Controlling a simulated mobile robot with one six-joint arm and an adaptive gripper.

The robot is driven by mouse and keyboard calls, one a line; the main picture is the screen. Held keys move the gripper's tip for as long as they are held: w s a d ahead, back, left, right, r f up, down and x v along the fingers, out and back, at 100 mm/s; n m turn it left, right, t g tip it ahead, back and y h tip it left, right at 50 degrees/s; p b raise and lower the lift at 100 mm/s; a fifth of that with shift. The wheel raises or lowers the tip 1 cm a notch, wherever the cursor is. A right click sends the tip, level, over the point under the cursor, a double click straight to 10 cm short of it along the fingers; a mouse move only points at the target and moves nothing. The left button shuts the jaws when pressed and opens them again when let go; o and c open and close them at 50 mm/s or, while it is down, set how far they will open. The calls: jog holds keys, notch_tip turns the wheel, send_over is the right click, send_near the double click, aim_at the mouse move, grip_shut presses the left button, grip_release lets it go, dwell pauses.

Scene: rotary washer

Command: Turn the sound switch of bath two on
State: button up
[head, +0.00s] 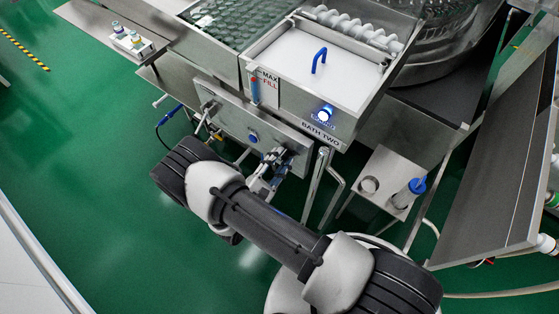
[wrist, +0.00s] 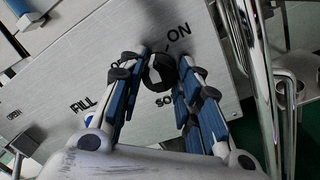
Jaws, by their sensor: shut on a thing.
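My gripper (head: 268,172) is at the right part of the steel control panel (head: 222,118) on the front of bath two. In the wrist view my gripper (wrist: 160,80) has its blue-padded fingers closed around a dark round knob (wrist: 158,66), the sound switch. The word ON shows above right of the knob, and part of another label starting with O shows to its left. Letters SO show below it, the rest hidden by a finger. Which way the knob points is not clear. The bath two tank (head: 326,134) stands just above the panel.
A blue button (head: 253,137) marked FILL sits left of the knob. Steel pipes (head: 316,185) stand close to the right of my gripper.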

jog(key=m+b, duration=0.1)
jog(key=m, duration=0.2)
jog(key=shift+f+m+h, duration=0.1)
jog(key=shift+m+h, duration=0.3)
jog(key=shift+m+b, duration=0.3)
jog(key=shift+m, duration=1.7)
jog(key=o, duration=1)
jog(key=shift+o, duration=0.2)
jog(key=r+v, duration=0.1)
jog(key=v, duration=1.1)
jog(key=shift+f, duration=0.45)
jog(key=shift+w+a, duration=0.1)
jog(key=shift+w, duration=0.05)
